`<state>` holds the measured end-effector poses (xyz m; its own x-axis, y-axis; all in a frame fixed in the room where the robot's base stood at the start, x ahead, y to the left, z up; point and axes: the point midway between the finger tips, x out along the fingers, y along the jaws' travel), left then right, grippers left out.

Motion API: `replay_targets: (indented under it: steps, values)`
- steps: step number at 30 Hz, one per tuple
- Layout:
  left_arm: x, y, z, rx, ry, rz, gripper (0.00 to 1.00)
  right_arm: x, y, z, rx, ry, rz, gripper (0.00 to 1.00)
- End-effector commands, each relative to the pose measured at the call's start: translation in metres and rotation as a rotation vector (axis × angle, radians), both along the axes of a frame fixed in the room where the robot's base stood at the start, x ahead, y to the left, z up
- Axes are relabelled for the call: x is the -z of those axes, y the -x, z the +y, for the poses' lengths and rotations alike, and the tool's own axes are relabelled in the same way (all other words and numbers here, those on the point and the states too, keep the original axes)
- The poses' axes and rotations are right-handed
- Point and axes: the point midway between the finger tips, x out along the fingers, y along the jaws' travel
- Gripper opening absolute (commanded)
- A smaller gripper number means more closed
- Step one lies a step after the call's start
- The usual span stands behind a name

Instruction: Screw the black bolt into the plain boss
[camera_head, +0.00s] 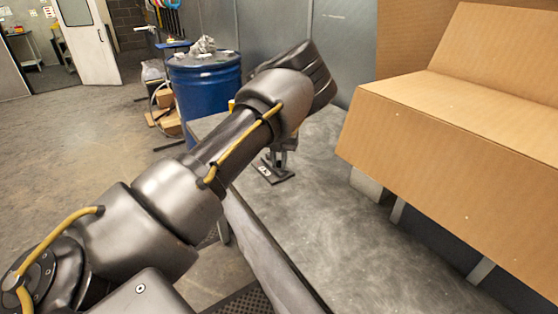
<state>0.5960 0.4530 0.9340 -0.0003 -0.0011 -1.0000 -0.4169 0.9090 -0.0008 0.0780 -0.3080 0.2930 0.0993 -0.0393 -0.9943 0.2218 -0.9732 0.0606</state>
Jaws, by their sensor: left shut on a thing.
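My left arm reaches in from the left and bends over the grey table. My left gripper (283,157) points down at the table, mostly hidden behind my own forearm and wrist. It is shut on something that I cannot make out. A small flat black plate (270,173) with light marks or holes lies on the table just below the gripper. I cannot tell whether they touch. I cannot make out the black bolt or the plain boss; my arm covers part of the area. My right gripper is not in view.
The grey table (335,222) is bare in front and to the right of the gripper. A large cardboard box (450,165) overhangs its right side. A blue drum (205,88) stands behind, with crumpled material on top. Small brown boxes (167,119) sit left of it. An open white door (90,40) is at the back left.

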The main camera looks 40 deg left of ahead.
Motion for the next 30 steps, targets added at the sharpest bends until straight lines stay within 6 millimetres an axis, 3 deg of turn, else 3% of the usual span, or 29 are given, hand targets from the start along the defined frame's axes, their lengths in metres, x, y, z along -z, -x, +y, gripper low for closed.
replay_targets:
  steps: [6, 17, 24, 30]
  values:
    - [-0.001, 0.001, 0.002, 0.282, -0.002, 0.003, 0.0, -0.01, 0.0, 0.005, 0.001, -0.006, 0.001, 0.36]
    - [0.0, 0.001, 0.002, 0.337, -0.001, 0.0, 0.0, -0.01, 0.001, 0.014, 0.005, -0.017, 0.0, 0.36]
    - [-0.001, 0.001, 0.004, 0.635, -0.001, 0.003, 0.0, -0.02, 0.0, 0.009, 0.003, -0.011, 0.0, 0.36]
    - [0.0, 0.001, 0.004, 0.728, 0.0, 0.001, 0.0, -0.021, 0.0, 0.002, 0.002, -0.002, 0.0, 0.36]
